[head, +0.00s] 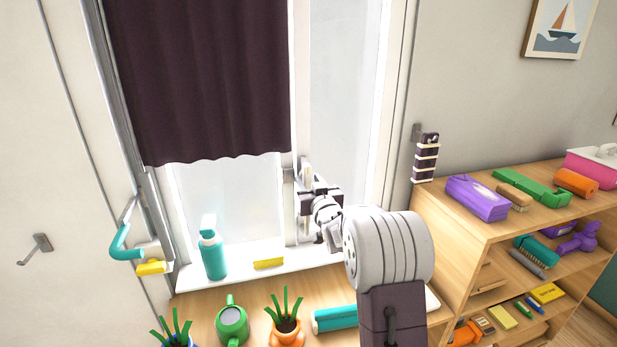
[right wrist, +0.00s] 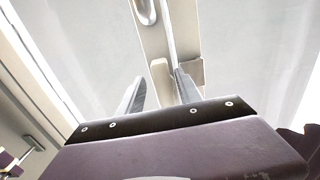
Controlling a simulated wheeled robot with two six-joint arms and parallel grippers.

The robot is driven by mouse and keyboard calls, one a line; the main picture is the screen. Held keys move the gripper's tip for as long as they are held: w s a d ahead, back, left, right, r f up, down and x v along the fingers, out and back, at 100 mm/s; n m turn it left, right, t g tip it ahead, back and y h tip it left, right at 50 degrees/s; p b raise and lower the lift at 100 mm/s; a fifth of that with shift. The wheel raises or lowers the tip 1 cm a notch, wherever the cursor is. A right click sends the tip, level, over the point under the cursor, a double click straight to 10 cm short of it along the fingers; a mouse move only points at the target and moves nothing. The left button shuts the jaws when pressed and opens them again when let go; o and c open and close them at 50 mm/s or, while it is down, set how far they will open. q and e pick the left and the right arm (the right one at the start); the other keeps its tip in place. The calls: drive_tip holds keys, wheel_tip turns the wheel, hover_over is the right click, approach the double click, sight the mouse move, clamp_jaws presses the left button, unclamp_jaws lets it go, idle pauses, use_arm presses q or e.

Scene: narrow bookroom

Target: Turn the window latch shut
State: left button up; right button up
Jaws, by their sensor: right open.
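The window latch (head: 306,169) is a pale metal piece on the upright middle bar of the window, partly hidden by my right gripper. In the right wrist view a rounded metal part (right wrist: 146,12) shows on the bar at the top edge; it looks like part of the latch. My right gripper (head: 303,186) is at the bar, close to the latch. In the right wrist view its two fingers (right wrist: 161,92) are apart, with the bar behind them and nothing clearly held. Whether a finger touches the latch I cannot tell. My left gripper is not in view.
A dark curtain (head: 200,80) hangs left of the bar. A teal spray bottle (head: 213,252) and yellow block (head: 268,263) stand on the sill. Potted plants (head: 286,325) and a green watering can (head: 232,325) are below. A wooden shelf (head: 455,222) stands at right.

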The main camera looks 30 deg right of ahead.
drive_tip(key=shift+w+a+r, duration=0.1)
drive_tip(key=shift+a+r, duration=0.05)
drive_tip(key=shift+a, duration=0.3)
drive_tip(key=c, duration=0.4)
drive_tip(key=shift+d, duration=0.25)
clamp_jaws()
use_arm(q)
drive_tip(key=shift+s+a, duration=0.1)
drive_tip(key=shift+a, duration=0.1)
use_arm(e)
drive_tip(key=shift+a, duration=0.1)
